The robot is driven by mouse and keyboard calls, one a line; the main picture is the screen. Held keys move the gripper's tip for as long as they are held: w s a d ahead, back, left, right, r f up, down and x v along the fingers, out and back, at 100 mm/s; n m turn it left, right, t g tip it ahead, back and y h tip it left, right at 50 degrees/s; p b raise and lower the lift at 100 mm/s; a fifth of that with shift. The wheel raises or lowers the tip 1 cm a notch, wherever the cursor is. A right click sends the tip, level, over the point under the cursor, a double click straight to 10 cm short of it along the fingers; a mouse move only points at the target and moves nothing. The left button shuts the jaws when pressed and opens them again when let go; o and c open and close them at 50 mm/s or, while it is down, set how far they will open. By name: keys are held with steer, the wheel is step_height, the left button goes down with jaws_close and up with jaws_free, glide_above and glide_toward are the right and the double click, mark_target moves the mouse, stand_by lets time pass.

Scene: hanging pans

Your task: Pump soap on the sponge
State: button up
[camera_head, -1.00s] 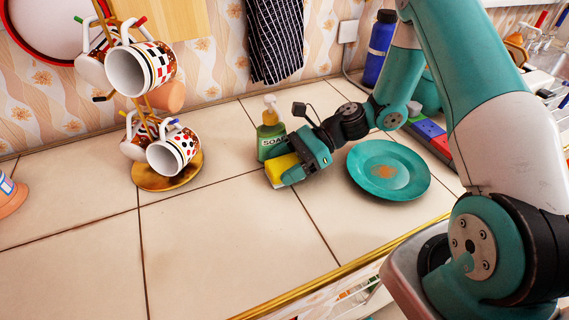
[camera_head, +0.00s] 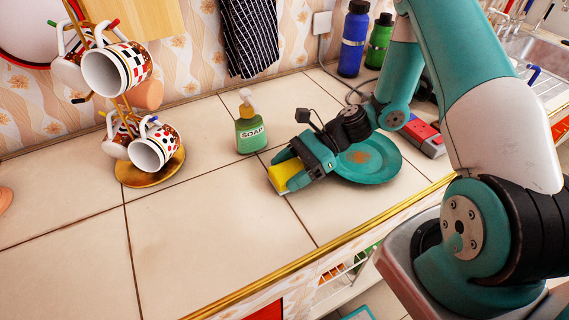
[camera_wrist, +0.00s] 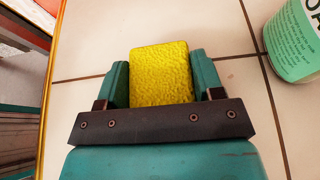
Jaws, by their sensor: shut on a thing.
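The green soap bottle (camera_head: 250,132) with its pale pump head stands upright on the counter, behind and left of my gripper in the head view. Part of the soap bottle (camera_wrist: 294,42) shows at the right edge of the wrist view. My gripper (camera_head: 288,174) is shut on the yellow sponge (camera_head: 294,177). In the wrist view the sponge (camera_wrist: 162,75) sits between the two teal fingers and sticks out past them. The sponge is apart from the bottle. I cannot tell whether its lower edge touches the counter.
A teal plate (camera_head: 368,163) with a brown stain lies right of my gripper, partly hidden by it. A mug stand (camera_head: 150,172) with several mugs is at the left. Blue (camera_head: 353,42) and green (camera_head: 379,45) bottles stand behind. The front-left counter (camera_head: 200,225) is clear.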

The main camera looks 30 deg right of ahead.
mark_target(290, 172)
steer(key=shift+s+d, duration=0.1)
steer(key=shift+s, duration=0.25)
steer(key=o, duration=1)
steer(key=shift+r, duration=0.15)
step_height(290, 172, up, 20)
steer(key=shift+f+p, duration=0.1)
steer(key=shift+p, duration=0.7)
